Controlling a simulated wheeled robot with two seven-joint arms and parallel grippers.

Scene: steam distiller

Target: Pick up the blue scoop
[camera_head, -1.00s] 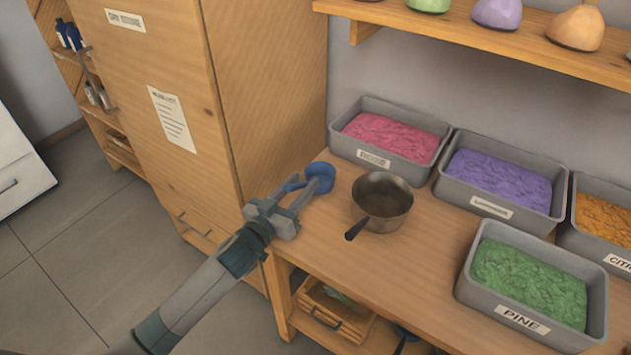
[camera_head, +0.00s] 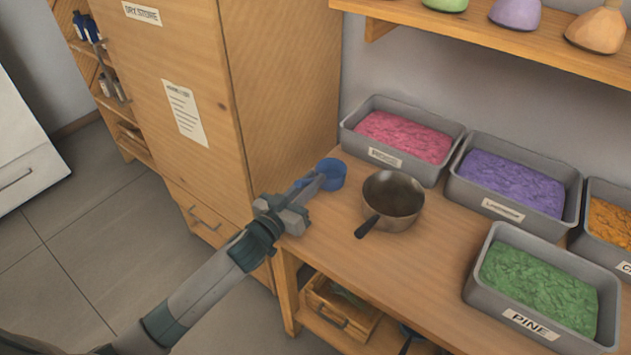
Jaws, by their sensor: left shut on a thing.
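The blue scoop (camera_head: 331,174) is at the left end of the wooden counter, close to the cupboard side. Its round cup shows. Its handle is mostly hidden by the fingers. My left gripper (camera_head: 306,186) comes in from the lower left and is shut on the scoop's handle. I cannot tell whether the scoop rests on the counter or is slightly above it. My right gripper is not in view.
A metal pan (camera_head: 392,200) stands just right of the scoop. Grey bins of pink (camera_head: 378,157), purple (camera_head: 503,213) and green (camera_head: 532,322) material stand beyond, with an orange one at the right edge. A tall cupboard (camera_head: 282,90) rises at left; a shelf (camera_head: 480,36) hangs above.

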